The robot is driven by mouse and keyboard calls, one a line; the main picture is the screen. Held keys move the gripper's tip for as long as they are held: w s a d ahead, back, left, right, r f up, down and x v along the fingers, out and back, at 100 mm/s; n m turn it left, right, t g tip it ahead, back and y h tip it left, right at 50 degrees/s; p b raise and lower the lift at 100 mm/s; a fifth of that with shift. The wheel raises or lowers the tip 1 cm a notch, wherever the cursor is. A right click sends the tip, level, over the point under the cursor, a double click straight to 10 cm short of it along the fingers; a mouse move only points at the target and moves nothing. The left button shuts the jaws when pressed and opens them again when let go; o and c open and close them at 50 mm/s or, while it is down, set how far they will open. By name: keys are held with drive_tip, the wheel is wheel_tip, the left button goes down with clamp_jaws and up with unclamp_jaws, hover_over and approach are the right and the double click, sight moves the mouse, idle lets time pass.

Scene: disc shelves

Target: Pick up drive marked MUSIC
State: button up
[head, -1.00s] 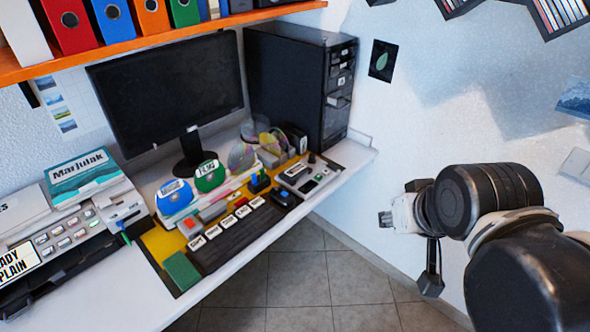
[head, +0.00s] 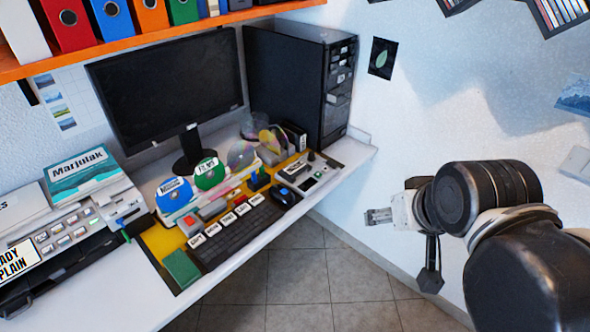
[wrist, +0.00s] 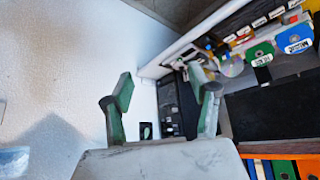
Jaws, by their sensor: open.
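A row of small dark pieces with white labels (head: 227,218) lies at the front of the yellow desk mat; their lettering is too small to read, so I cannot tell which is marked MUSIC. A blue disc (head: 174,194) with a white label stands behind them, beside a green disc (head: 209,173) labelled like FILMS. Both discs also show upside down at the right of the wrist view, the blue one (wrist: 297,42) and the green one (wrist: 262,52). My gripper (head: 379,216) is in the air right of the desk, far from these things. Its fingers (wrist: 164,88) are apart and empty.
A black keyboard (head: 232,240) lies at the desk's front edge. A monitor (head: 165,85) and black computer tower (head: 290,85) stand behind. An orange shelf (head: 150,45) with binders overhangs the back. The air between my gripper and the desk is clear.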

drive_tip(key=shift+o, duration=0.3)
drive_tip(key=w+a+r+m+g, duration=0.2)
drive_tip(key=w+r, duration=0.4)
drive_tip(key=w, duration=0.6)
drive_tip(key=m+g+b, duration=0.3)
drive_tip(key=m+g, duration=0.2)
drive_tip(key=m, duration=0.3)
hover_over(295, 167)
drive_tip(key=f, duration=2.5)
drive_tip(key=shift+w+a+f, duration=0.15)
drive_tip(key=shift+w+f, duration=0.15)
drive_tip(key=shift+f, duration=0.05)
drive_tip(key=shift+n, duration=0.3)
drive_tip(key=shift+s+f+b, duration=0.15)
drive_tip(key=shift+f+b, duration=0.45)
drive_tip(key=shift+f, duration=2.1)
drive_tip(key=c, duration=1.3)
